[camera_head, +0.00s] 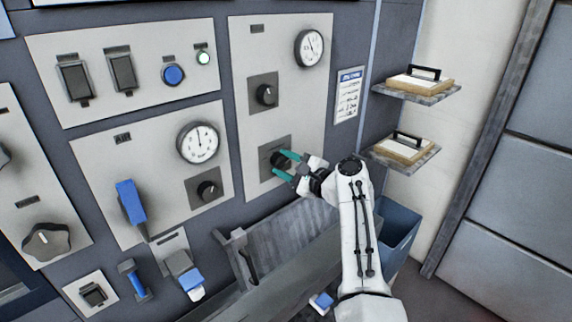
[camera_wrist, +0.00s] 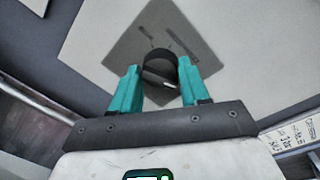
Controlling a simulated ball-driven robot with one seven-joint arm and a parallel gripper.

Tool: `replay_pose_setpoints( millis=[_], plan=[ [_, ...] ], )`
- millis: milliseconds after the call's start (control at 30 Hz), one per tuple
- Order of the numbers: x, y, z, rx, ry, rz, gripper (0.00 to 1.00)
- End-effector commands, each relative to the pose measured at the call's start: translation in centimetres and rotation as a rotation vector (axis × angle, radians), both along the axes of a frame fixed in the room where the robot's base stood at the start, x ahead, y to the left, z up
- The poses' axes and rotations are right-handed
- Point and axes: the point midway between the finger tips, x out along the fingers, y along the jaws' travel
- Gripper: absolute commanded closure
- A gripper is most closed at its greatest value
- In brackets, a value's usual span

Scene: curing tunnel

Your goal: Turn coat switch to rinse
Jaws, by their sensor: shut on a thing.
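The switch is a round black knob on a dark grey square plate (camera_head: 267,147), low on the right-hand panel. In the wrist view the black knob (camera_wrist: 160,66) has a light pointer line, and marks too small to read lie on its plate (camera_wrist: 150,28). My gripper (camera_head: 283,162) reaches it from the right, with its teal fingers on the knob. In the wrist view my gripper (camera_wrist: 157,80) has one finger on each side of the knob, shut on it. The fingers partly hide the knob in the head view.
Above the switch are another black knob (camera_head: 266,94) and a round gauge (camera_head: 309,47). A printed sheet (camera_head: 348,98) hangs to the right, beside two small shelves holding boards (camera_head: 420,85). A grey trough (camera_head: 285,235) and a blue bin (camera_head: 398,232) are below.

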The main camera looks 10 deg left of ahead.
Motion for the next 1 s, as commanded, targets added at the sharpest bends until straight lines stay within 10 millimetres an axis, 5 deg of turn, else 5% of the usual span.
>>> replay_pose_setpoints(
  millis=[33,67,300,667,1000],
  plan=[
    [0.1,-0.2,0.0,0.001,0.0,-0.004,0.85],
    [0.1,-0.2,0.0,0.001,0.0,-0.004,0.53],
    [0.1,-0.1,0.0,0.0,0.0,-0.003,0.3],
    [-0.2,-0.4,-0.1,-0.001,-0.001,-0.001,0.3],
    [-2.4,-3.6,0.1,0.0,-0.003,-0.003,0.3]
  ],
)
